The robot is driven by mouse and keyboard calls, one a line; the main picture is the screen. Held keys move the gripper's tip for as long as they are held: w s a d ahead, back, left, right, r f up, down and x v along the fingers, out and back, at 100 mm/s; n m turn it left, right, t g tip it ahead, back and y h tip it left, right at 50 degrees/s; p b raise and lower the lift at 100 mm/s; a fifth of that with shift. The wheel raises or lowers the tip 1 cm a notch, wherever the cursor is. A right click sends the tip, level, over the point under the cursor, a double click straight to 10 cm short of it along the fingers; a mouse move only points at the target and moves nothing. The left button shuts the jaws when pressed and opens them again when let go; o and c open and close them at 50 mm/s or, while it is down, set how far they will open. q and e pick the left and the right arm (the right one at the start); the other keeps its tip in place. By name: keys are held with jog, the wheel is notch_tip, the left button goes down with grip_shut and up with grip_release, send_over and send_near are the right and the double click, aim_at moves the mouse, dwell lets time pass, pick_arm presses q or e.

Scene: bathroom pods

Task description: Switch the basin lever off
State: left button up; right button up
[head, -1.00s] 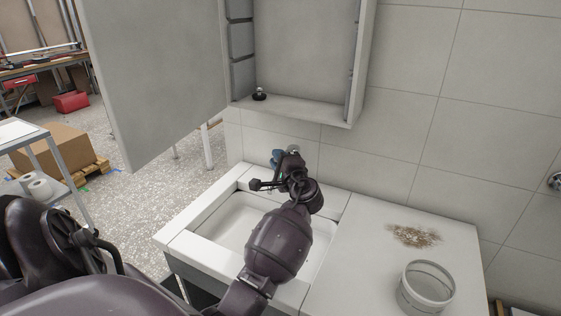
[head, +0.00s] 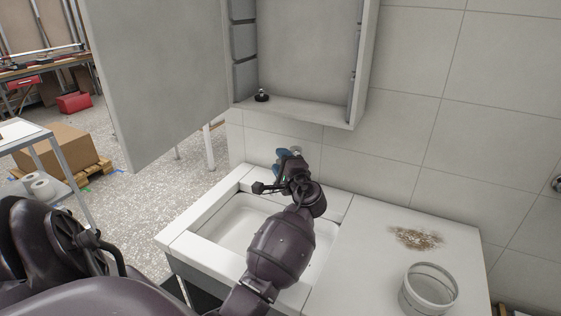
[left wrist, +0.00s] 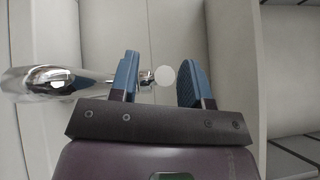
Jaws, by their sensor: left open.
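The basin (head: 240,226) is a white rectangular sink set in a white counter against the tiled wall. My left gripper (head: 284,153) is at the back of the basin by the wall and hides most of the tap in the head view. In the left wrist view, the chrome tap (left wrist: 48,82) lies to the left. A thin lever with a round white end (left wrist: 165,76) shows between the blue fingers of the left gripper (left wrist: 157,80). The fingers are apart; I cannot tell whether either touches the lever. My right gripper is not in view.
An open wall cabinet (head: 300,60) hangs above the basin, its door (head: 160,80) swung out left. A small black object (head: 262,96) stands on its bottom shelf. On the right counter are a brown stain (head: 416,238) and a translucent tub (head: 428,290).

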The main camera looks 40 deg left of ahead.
pick_arm(q)
jog(key=r+v, duration=0.1)
jog(key=v, duration=0.9)
jog(key=shift+f, duration=0.5)
jog(key=shift+s+d, duration=0.1)
